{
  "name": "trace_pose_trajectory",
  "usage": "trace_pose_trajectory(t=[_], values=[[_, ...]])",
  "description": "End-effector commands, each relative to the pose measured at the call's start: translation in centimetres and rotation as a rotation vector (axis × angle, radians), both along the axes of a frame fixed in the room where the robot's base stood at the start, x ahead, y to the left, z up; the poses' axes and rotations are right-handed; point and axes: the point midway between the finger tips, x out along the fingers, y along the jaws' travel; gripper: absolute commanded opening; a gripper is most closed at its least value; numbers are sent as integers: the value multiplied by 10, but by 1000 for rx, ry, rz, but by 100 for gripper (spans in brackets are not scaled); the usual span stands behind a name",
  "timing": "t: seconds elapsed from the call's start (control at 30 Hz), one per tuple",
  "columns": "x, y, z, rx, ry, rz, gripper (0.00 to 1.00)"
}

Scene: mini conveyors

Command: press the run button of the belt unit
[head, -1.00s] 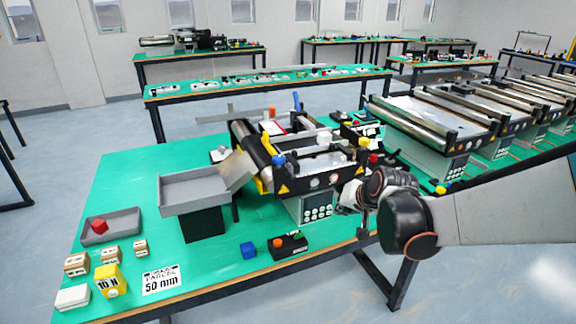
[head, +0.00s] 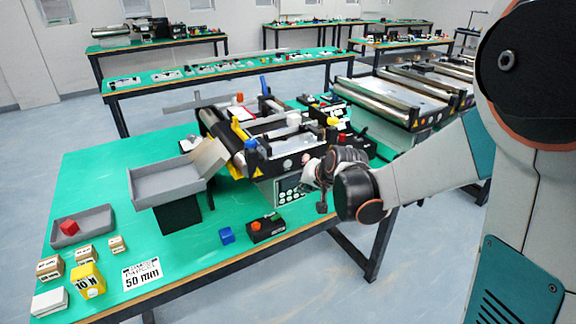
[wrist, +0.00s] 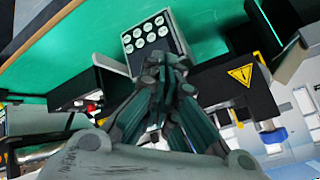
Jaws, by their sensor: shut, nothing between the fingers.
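The belt unit (head: 262,140) stands on the green table, with black side rails and yellow and blue parts. Its grey front panel (head: 290,190) carries several round pale buttons; the panel also shows in the wrist view (wrist: 153,38). I cannot read which button is run. My gripper (head: 312,178) is just right of the panel. In the wrist view its fingers (wrist: 165,66) are shut and empty, near the panel's lower edge. Whether they touch it is unclear.
A grey tray on a black stand (head: 165,185) is left of the unit. Weights, a label card and a shallow tray with a red cube are at the left. Other conveyors (head: 395,100) stand behind at right.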

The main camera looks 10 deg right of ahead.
Motion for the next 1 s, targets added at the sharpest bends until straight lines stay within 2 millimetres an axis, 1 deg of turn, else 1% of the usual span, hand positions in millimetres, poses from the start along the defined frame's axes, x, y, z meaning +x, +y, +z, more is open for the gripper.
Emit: trace_pose_trajectory(t=[0.03,0.2,0.4,0.5,0.7,1.0], values=[[7,3,0,0,0,2,0],[29,10,0,-1,0,1,0],[50,16,0,1,0,-1,0],[56,18,0,1,0,-1,0],[62,20,0,1,0,-1,0],[62,20,0,1,0,-1,0]])
